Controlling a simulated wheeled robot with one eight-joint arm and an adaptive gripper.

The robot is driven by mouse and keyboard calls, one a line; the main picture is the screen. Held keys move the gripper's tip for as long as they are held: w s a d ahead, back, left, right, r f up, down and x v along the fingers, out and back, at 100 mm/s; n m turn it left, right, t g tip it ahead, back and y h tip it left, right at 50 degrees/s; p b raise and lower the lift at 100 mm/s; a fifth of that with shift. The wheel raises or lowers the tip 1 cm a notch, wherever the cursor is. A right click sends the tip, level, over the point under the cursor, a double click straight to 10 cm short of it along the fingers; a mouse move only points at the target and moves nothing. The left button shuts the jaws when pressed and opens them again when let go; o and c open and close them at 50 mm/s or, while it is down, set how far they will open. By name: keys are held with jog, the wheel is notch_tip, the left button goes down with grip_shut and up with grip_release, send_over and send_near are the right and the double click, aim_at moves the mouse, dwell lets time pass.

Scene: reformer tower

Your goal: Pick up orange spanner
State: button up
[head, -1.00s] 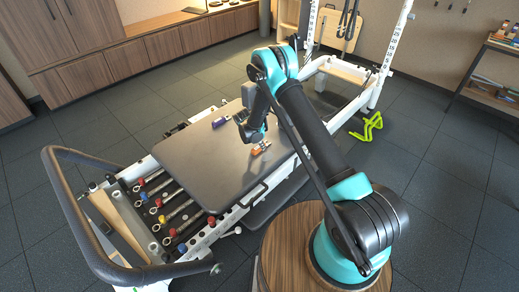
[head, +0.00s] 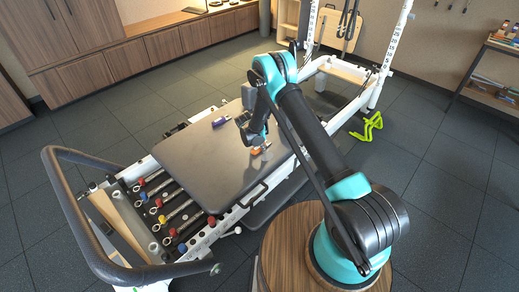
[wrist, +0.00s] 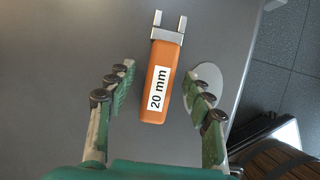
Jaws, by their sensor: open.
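The orange spanner (wrist: 158,85) lies on the grey padded carriage (head: 190,165) of the reformer. It has an orange handle labelled "20 mm" and a grey forked head pointing up in the wrist view. In the head view the orange spanner (head: 260,149) shows just below my gripper (head: 253,141). In the wrist view my gripper (wrist: 160,98) is open, with one finger on each side of the handle and a visible gap on both sides. Whether the fingertips are at the handle's height I cannot tell. A purple-handled tool (head: 220,121) lies on the carriage further back.
A pale grey round patch (wrist: 207,88) lies by the right finger. Springs with coloured knobs (head: 165,205) and a black curved bar (head: 75,205) are at the left end. A white upright frame (head: 395,45) stands behind right. The carriage around the spanner is mostly clear.

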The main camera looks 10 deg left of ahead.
jog(key=shift+c, duration=0.2)
grip_shut()
dwell(0.4)
